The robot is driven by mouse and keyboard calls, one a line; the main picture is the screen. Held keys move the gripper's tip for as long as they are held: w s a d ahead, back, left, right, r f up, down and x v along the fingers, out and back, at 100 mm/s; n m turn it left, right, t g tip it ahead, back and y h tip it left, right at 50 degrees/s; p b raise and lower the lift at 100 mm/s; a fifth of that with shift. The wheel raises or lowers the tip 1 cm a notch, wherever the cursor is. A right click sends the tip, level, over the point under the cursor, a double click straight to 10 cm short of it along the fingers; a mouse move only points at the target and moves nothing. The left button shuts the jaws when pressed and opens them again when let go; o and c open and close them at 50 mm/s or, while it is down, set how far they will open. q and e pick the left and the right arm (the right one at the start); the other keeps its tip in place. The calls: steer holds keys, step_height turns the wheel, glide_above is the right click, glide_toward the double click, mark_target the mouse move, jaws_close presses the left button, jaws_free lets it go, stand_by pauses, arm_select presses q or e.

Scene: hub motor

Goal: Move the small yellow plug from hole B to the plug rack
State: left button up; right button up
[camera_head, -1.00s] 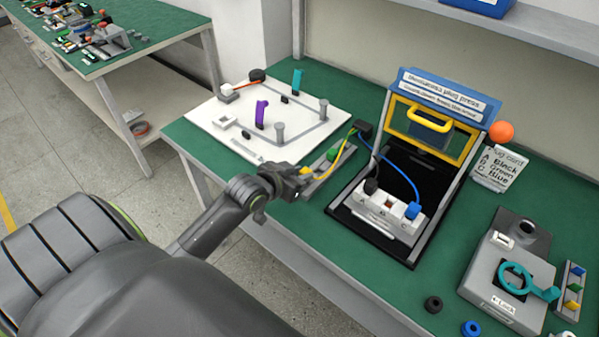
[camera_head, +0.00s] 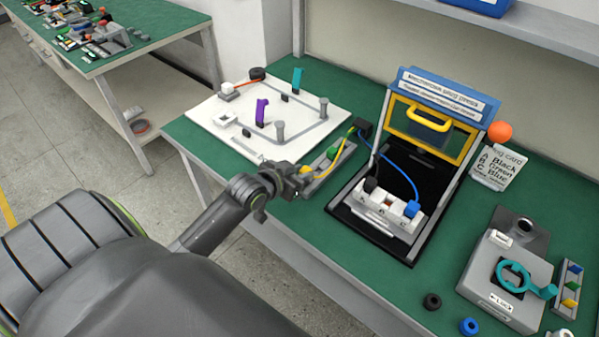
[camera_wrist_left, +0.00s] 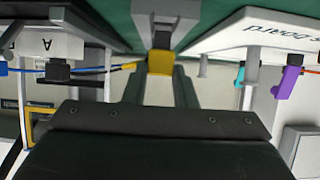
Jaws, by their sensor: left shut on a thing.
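The small yellow plug (camera_head: 305,170) is between the fingers of my left gripper (camera_head: 298,177), which is shut on it at the near end of the plug rack (camera_head: 318,184). In the left wrist view the yellow plug (camera_wrist_left: 160,62) sits between the fingertips, with the grey rack (camera_wrist_left: 165,12) just beyond. I cannot tell whether the plug is seated. A yellow wire runs from it. A green plug (camera_head: 332,153) stands farther along the rack. On the lettered socket block (camera_head: 378,222), hole B (camera_head: 387,204) is empty, between a black plug (camera_head: 371,186) and a blue plug (camera_head: 412,208). My right gripper is not in view.
The white board (camera_head: 222,138) with posts and purple and teal clips lies left of the rack. The blue-topped press (camera_head: 445,88) rises behind the socket block. A grey lock box (camera_head: 500,275) stands at right. The table's front edge is close to my left arm.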

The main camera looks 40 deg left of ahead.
arm_select(q)
steer(key=shift+f+b, duration=0.55)
steer(key=shift+f, duration=0.45)
steer(key=o, duration=1)
steer(key=shift+o, duration=0.2)
steer(key=shift+s+r, duration=0.1)
steer(key=p+v, duration=0.1)
steer(key=v, duration=1.6)
steer(key=shift+a, duration=0.15)
